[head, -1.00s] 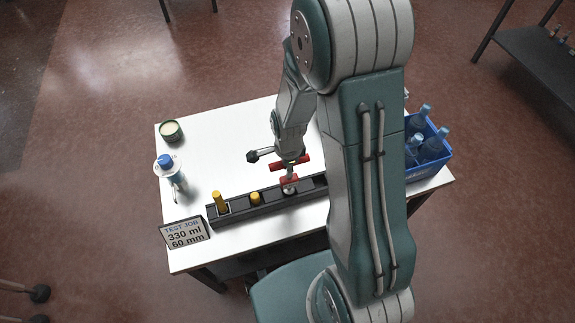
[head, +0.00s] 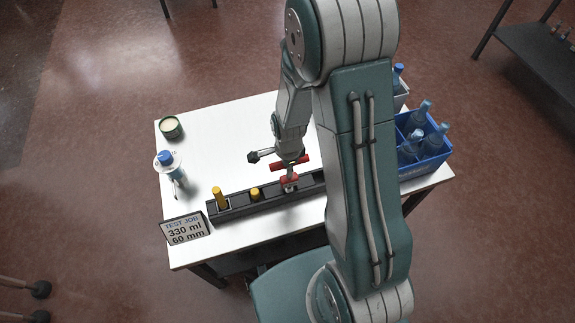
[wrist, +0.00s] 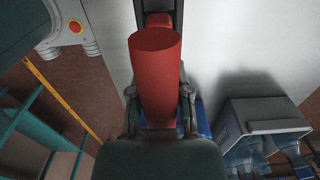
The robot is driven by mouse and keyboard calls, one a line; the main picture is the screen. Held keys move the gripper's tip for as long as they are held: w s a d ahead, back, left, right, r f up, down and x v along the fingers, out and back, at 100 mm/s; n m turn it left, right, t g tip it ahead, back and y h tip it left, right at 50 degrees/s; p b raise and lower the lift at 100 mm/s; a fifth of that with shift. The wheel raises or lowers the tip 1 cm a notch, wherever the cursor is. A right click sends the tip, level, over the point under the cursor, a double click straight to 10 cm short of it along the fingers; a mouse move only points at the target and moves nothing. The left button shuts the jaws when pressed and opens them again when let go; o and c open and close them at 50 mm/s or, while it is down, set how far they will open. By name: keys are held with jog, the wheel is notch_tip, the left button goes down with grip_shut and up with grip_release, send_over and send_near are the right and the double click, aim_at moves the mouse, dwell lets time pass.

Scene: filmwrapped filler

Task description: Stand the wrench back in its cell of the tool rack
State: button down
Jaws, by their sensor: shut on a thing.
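My gripper (head: 291,156) is above the black tool rack (head: 236,208), near its middle. It is shut on the red wrench (head: 290,164), whose red crosswise part and grey shaft below show in the head view. In the wrist view, a thick red cylinder (wrist: 156,75) lies between my gripper's two fingers (wrist: 159,105). A smaller red part (head: 289,181) shows just under the shaft, at the rack. I cannot tell whether the shaft's lower end is inside a cell. My arm hides the rack's right end.
Two yellow-topped tools (head: 218,196) stand in the rack's left part. A blue crate (head: 425,166) of bottles is at the table's right. A blue-capped bottle (head: 166,160), a green tin (head: 171,128) and a sign (head: 186,231) are at the left. The white table's back middle is clear.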

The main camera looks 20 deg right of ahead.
jog(key=shift+c, duration=2.4)
grip_release()
notch_tip(320, 180, up, 11)
jog(key=shift+r, duration=0.45)
jog(key=shift+r, duration=0.3)
jog(key=s+r+n+t, duration=0.2)
jog(key=s+r+n, duration=0.5)
jog(key=r+n, duration=0.2)
jog(key=s+r+n+t, duration=0.3)
jog(key=s+r+n, duration=0.4)
jog(key=r+n, duration=0.2)
jog(key=shift+d+r+t, duration=0.15)
jog(key=shift+r+t, duration=0.15)
jog(key=shift+r, duration=0.45)
